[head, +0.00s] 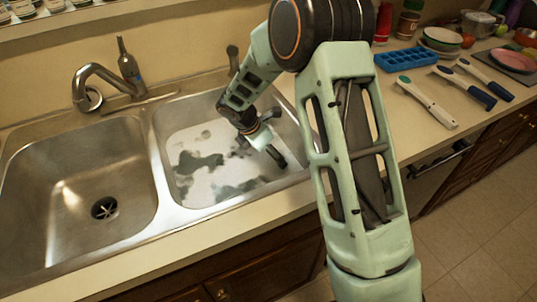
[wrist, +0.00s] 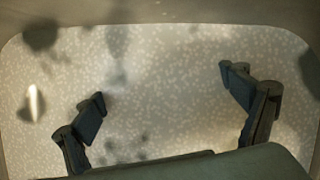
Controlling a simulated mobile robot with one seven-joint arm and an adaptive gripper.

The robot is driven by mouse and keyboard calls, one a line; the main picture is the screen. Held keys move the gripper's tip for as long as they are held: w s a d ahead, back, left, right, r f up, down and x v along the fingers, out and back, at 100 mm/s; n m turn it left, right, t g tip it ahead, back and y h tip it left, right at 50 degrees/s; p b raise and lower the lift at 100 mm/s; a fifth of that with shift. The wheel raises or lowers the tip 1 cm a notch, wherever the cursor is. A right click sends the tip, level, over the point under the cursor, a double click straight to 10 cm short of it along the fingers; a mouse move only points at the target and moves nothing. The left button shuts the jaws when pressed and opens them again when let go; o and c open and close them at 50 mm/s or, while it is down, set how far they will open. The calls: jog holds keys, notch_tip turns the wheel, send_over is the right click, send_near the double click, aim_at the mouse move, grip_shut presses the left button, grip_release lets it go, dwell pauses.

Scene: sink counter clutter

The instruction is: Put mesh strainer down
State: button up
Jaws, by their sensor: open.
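I cannot make out the mesh strainer in either view. My gripper (head: 273,153) hangs inside the right sink basin (head: 185,187), near its right side. In the wrist view my gripper (wrist: 162,88) has its two fingers spread wide, with nothing between them. Below the fingers is a pale speckled surface (wrist: 165,125) with dark grey blotches, which fills the basin floor. In the head view my arm hides part of the basin's right side and the counter behind it.
The left basin (head: 85,175) is empty, with a dark drain. Several long-handled utensils, a blue tray (head: 402,61) and stacked bowls (head: 441,39) occupy the right counter.

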jog(key=p+v, duration=0.1)
jog(key=v, duration=1)
jog(key=shift+r, duration=0.4)
jog(key=shift+s+a, duration=0.1)
